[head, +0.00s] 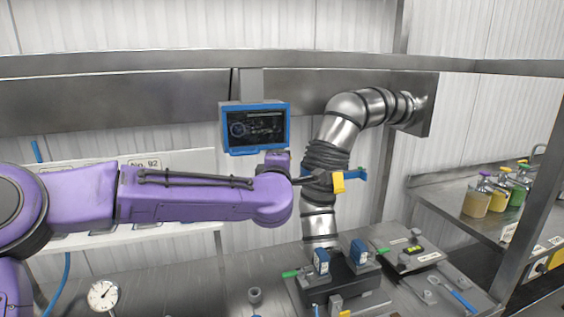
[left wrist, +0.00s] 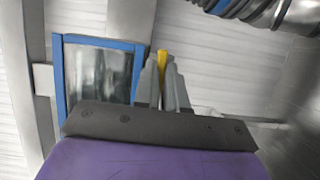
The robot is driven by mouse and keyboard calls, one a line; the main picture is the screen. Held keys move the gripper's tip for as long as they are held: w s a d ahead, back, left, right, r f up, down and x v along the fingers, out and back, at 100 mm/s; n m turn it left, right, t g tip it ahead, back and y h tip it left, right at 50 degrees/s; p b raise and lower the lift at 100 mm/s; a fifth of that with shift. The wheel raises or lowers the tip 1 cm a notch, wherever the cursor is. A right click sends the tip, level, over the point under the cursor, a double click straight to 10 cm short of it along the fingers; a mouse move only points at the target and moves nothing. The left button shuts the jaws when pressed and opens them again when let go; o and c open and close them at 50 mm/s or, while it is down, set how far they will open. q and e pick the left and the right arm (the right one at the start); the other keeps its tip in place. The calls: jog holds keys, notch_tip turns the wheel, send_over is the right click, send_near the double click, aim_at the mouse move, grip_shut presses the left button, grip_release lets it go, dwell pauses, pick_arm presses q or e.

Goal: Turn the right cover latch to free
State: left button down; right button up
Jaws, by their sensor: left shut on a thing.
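My left arm reaches in from the left in the head view. Its dark gripper (head: 327,181) is in front of the ribbed part of the metal duct (head: 325,160). In the left wrist view the two grey fingers (left wrist: 162,80) are shut on a narrow yellow piece (left wrist: 162,60). In the head view a yellow block (head: 338,182) shows at the fingertips, with a blue bar (head: 356,174) just right of it. I cannot tell whether the yellow piece is the right cover latch or how it is turned. My right gripper is not in view.
Below the duct stands a dark fixture (head: 341,282) with blue parts and a green tab. A blue-framed screen (head: 255,127) hangs behind my left wrist. A round gauge (head: 103,295) is at the lower left. Several bottles (head: 476,200) stand on the right shelf.

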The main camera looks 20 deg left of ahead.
pick_arm(q)
jog(key=c, duration=1.2)
grip_release()
jog(key=shift+a, duration=0.1)
jog(key=b+v, duration=0.5)
jog(key=v, duration=0.5)
jog(key=shift+s, duration=0.2)
